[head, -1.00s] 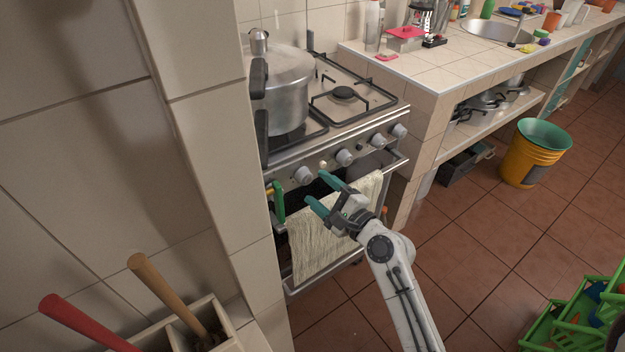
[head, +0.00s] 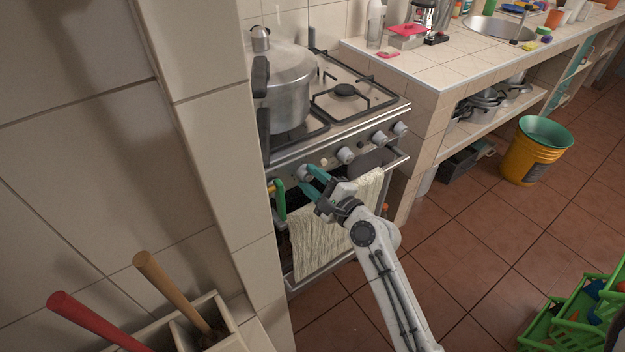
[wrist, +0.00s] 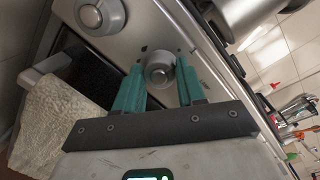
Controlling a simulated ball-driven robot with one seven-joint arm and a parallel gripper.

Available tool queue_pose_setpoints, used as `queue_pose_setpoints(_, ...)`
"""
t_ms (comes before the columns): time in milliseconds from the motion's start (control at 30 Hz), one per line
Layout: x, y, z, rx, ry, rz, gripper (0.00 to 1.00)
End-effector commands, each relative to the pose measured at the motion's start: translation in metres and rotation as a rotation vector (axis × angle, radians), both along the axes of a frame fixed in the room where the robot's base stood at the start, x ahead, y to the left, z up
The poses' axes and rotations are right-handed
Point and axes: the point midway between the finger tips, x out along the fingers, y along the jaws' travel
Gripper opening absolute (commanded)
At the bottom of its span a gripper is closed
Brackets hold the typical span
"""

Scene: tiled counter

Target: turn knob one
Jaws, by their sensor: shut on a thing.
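The stove front (head: 290,158) carries a row of round grey knobs. The leftmost visible knob (head: 304,172) is at my fingertips. In the wrist view this knob (wrist: 160,72) sits between the two teal fingers. My gripper (head: 309,178) is shut on that knob, one finger on each side. The fingertips partly hide it in the head view. A neighbouring knob (wrist: 100,14) shows at the top left of the wrist view. Further knobs (head: 346,155) continue to the right along the panel. I cannot read any numbering on them.
A cream towel (head: 318,240) hangs over the oven handle just below my gripper. A large metal pot (head: 285,95) stands on the hob above. A tiled pillar (head: 215,130) is close on the left.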

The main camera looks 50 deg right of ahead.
Motion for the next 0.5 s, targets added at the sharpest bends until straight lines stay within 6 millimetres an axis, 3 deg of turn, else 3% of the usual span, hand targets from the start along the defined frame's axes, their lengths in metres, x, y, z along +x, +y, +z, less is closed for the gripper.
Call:
queue_pose_setpoints(233, -0.0001, 0.0003, -0.0006, 0.001, 0.001, 0.001, 0.08)
queue_pose_setpoints(500, -0.0001, 0.0004, -0.0005, -0.030, 0.010, 0.001, 0.08)
